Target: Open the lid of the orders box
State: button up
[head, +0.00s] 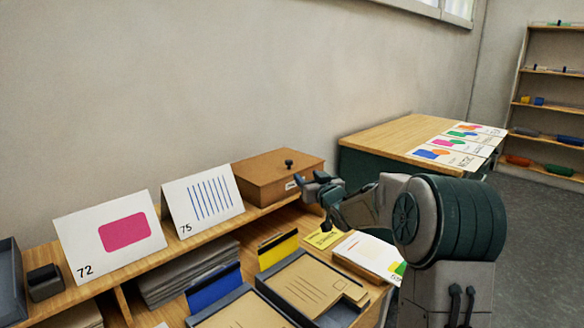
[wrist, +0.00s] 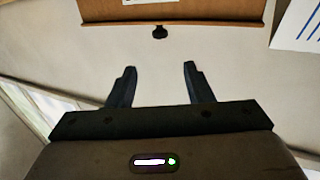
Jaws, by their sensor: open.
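The orders box is most likely the brown wooden box (head: 262,184) at the right end of the shelf, with a dark knob (head: 289,164) on its lid and a small label on its front. The lid looks shut. My gripper (head: 318,190) is just right of the box's front corner in the head view. In the wrist view my gripper (wrist: 158,75) is open and empty, its two fingers apart. The box (wrist: 175,10) shows at the top edge there, with the knob (wrist: 160,32) beyond the fingertips and not touching them.
Cards numbered 72 (head: 85,245) and 75 (head: 180,215) stand left of the box. Below the shelf are trays with brown envelopes (head: 305,283) and a stack of grey sheets (head: 185,272). A table with coloured cards (head: 395,133) stands behind my arm. The wall is close behind the box.

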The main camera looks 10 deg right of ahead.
aim_at(290, 162)
jog(key=p+x, duration=0.1)
jog(key=x, duration=1.1)
jog(key=shift+w+p, duration=0.3)
jog(key=shift+w, duration=0.05)
grip_shut()
jog(key=shift+a, duration=0.1)
jog(key=shift+r, duration=0.1)
